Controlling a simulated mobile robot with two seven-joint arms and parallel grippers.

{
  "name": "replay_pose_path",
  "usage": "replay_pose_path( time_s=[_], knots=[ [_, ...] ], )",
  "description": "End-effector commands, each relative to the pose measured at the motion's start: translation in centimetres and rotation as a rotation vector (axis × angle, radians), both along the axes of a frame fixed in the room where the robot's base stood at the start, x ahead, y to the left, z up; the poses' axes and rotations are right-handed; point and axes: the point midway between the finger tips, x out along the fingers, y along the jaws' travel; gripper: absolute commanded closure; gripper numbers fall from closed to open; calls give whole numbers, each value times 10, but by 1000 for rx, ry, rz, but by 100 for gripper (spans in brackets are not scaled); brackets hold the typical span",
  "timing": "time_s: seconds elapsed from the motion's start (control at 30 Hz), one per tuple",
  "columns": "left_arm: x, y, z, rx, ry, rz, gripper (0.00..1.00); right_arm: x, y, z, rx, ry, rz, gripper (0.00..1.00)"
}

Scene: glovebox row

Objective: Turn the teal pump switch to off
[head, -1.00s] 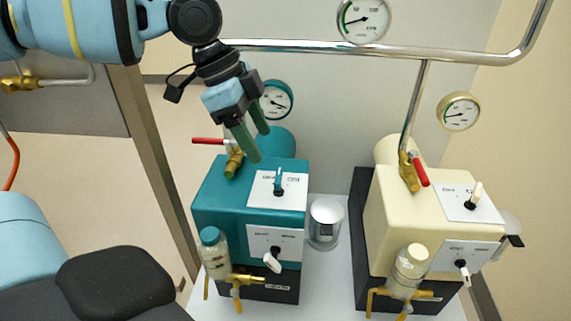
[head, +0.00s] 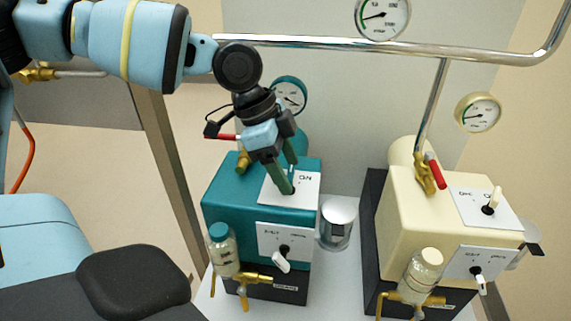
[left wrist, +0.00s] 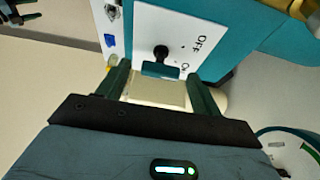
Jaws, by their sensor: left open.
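The teal pump (head: 228,192) stands left of the cream pump in the head view. Its top white plate (head: 307,186) is partly covered by my left gripper (head: 290,177), which reaches down over it from the upper left. The left wrist view shows the teal switch lever (left wrist: 160,70) on a black knob, between the two open fingers of my left gripper (left wrist: 158,77). I cannot tell whether a finger touches it. The words OFF and ON are printed on the plate (left wrist: 150,25) beside the knob. The lever is hidden in the head view.
The cream pump (head: 402,215) stands to the right with its own switches. A metal cup (head: 337,224) stands between the pumps. A capped bottle (head: 222,252) is at the teal pump's front left. A steel pipe (head: 330,45) runs behind, with gauges.

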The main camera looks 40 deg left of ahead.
Motion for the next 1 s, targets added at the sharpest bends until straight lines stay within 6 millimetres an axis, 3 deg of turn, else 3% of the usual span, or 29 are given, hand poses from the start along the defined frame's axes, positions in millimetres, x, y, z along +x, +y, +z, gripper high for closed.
replay_pose_path(
  time_s=[0.03,0.37,0.67,1.0],
  knots=[
    [0,0,0,0,0,0,37,-1,0,0,0,2,0,35],
    [0,0,0,0,0,0,79,-6,0,-4,-2,16,2,35],
    [0,0,1,0,-2,47,79,-6,0,-1,-2,14,1,35],
    [-2,-1,2,1,-2,263,79,-4,0,8,-2,7,1,35]
  ],
)
